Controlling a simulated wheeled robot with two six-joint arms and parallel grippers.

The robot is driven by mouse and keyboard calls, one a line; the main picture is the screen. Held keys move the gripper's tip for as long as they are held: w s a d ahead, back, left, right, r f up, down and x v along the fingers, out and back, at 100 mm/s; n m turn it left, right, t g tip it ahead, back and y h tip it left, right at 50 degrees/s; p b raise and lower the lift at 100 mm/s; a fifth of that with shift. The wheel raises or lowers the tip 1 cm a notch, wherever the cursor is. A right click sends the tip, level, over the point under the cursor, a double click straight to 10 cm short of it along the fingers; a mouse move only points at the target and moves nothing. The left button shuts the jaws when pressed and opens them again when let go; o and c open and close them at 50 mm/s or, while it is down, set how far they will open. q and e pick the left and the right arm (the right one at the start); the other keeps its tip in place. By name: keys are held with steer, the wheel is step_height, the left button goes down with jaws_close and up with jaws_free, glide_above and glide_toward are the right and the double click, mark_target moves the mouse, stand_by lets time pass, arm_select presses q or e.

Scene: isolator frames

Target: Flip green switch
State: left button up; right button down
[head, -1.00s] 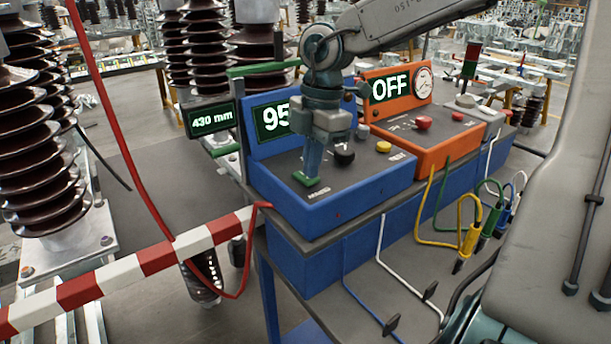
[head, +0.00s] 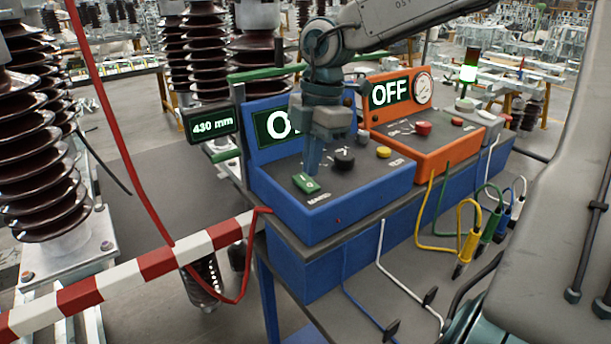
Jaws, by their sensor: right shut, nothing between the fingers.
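The green switch (head: 305,184) is a small rocker on the sloped top of the blue control box (head: 345,205), near its front left corner. Its face now shows light markings. My right gripper (head: 312,170) points down just behind the switch, its fingers shut and empty. I cannot tell whether the fingertips still touch the switch. The blue box's display (head: 270,127) reads "O" and part of another letter; my gripper hides the rest. My left gripper is not in view.
Beside the switch are a black knob (head: 344,160) and a yellow button (head: 384,152). An orange box (head: 440,140) showing "OFF" stands to the right. A signal tower (head: 469,66) glows green-white. A red-white barrier (head: 160,260) crosses the left front.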

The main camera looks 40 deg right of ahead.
mark_target(312, 186)
step_height(312, 186, up, 5)
steer(key=shift+f+p, duration=0.15)
steer(key=shift+p, duration=0.9)
